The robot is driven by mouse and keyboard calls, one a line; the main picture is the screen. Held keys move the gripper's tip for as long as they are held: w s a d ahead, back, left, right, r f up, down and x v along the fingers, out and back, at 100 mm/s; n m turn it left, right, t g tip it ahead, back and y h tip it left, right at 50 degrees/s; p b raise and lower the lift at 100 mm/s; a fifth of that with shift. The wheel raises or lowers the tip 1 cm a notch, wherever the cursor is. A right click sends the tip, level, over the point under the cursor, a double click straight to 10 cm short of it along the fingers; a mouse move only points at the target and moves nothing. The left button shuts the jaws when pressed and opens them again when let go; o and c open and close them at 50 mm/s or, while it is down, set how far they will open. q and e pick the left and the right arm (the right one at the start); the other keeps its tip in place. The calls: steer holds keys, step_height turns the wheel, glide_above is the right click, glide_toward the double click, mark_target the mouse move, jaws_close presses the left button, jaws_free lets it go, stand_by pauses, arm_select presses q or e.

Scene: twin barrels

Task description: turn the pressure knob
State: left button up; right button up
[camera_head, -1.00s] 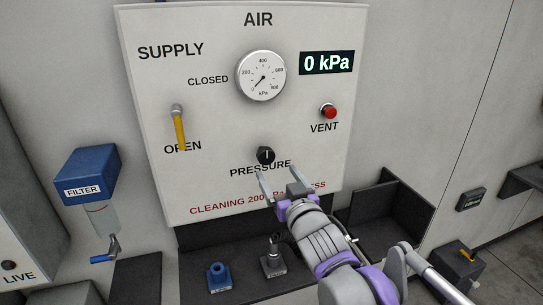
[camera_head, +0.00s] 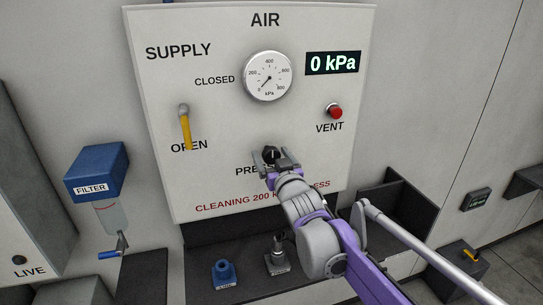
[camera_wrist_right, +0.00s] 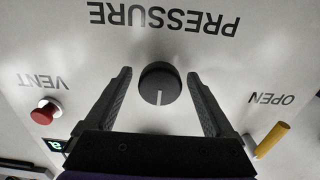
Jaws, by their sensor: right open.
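The black pressure knob (camera_head: 271,155) sits low on the white AIR panel (camera_head: 220,120). It also shows in the right wrist view (camera_wrist_right: 160,84), with a white pointer line on its face. My right gripper (camera_head: 273,159) is at the knob, with one finger on each side of it. In the wrist view the open fingers (camera_wrist_right: 160,90) flank the knob with a gap on both sides. The round gauge (camera_head: 269,76) has its needle near 0, and the digital display (camera_head: 333,63) reads 0 kPa. My left gripper is not in view.
The yellow supply lever (camera_head: 185,128) points down at OPEN. The red vent button (camera_head: 334,111) is right of the knob. A blue filter (camera_head: 97,172) hangs at the left. Small fittings, one blue (camera_head: 223,273), stand on the dark shelf below the panel.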

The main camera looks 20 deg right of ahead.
steer(key=c, duration=1.3)
steer(key=shift+c, duration=0.2)
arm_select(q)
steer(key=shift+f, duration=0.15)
arm_select(e)
steer(key=m+b, duration=0.1)
steer(key=m, duration=0.2)
steer(key=shift+f+m, duration=0.1)
steer(key=shift+m, duration=0.2)
steer(key=m+b, duration=0.1)
steer(key=m, duration=0.2)
steer(key=shift+m+b, duration=0.3)
steer(key=m+b, duration=0.1)
steer(key=m, duration=0.3)
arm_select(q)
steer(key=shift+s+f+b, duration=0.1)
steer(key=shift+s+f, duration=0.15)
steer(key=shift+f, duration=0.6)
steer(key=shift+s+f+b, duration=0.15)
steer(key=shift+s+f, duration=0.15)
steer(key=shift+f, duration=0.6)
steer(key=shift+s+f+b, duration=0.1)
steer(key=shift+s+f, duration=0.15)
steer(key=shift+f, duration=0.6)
arm_select(e)
steer(key=shift+m, duration=2.2)
